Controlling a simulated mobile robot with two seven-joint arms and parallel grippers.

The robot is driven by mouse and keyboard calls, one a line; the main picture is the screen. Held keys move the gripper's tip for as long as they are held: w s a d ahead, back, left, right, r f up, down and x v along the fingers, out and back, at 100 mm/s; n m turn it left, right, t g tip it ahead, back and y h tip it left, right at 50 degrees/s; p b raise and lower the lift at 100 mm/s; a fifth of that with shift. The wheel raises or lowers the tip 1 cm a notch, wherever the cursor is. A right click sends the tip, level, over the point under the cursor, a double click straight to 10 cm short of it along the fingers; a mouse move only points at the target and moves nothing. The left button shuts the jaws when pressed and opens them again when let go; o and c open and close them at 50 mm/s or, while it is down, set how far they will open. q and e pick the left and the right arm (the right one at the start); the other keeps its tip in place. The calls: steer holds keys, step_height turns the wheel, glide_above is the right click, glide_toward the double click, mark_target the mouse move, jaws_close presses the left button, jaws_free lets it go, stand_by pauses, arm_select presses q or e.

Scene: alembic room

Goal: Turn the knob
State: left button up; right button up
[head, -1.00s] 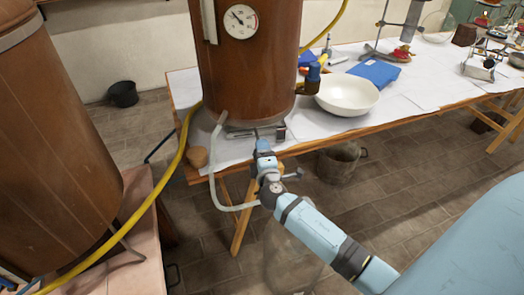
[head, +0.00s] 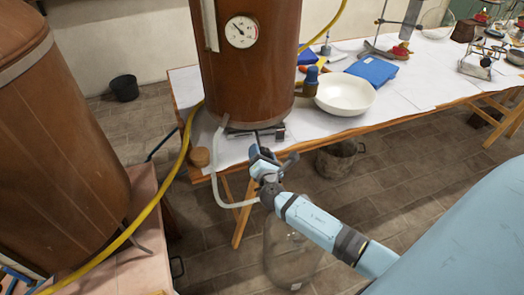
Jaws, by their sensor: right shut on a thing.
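My right gripper (head: 256,150) reaches in from the lower right to the table's front edge, at the foot of the copper vessel (head: 252,85). It is shut on the knob at the front of the metal burner stand (head: 275,131) under the vessel. The knob is small and mostly hidden by the fingers, so its angle cannot be told. My left gripper is out of view.
A white bowl (head: 345,95) and a blue-handled tap (head: 311,78) are right of the gripper. A pale hose (head: 217,180) hangs just left of it. A large glass vessel (head: 292,255) stands below my arm. A second copper vessel (head: 65,150) is at left.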

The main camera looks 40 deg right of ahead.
steer(key=shift+n+p, duration=0.3)
steer(key=shift+n, duration=0.4)
steer(key=o, duration=0.9)
steer(key=v, duration=1.3)
steer(key=shift+s+a, duration=0.1)
steer(key=shift+s, duration=0.35)
